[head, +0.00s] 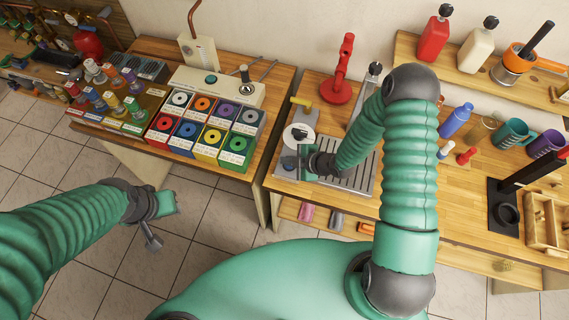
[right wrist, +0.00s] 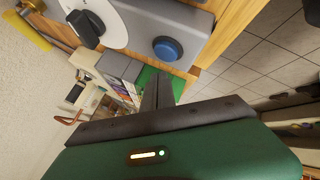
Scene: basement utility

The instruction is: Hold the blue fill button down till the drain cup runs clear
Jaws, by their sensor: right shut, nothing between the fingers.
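The blue button (right wrist: 167,49) sits on the front face of a grey box (right wrist: 200,22) in the right wrist view. The box, with its white dial plate (head: 297,136), stands at the left end of the right bench in the head view. My right gripper (right wrist: 158,90) is shut and empty, its fingertips just short of the button in the picture; I see no contact. In the head view my right gripper (head: 304,160) is beside the box's near end. My left gripper (head: 152,225) hangs over the floor, its jaws unclear. I cannot make out a drain cup; my right arm covers part of the bench.
A slatted metal drain tray (head: 358,172) lies right of the box. A red stand (head: 340,75) and a metal tap (head: 373,72) are behind. Cups and a blue bottle (head: 456,120) stand right.

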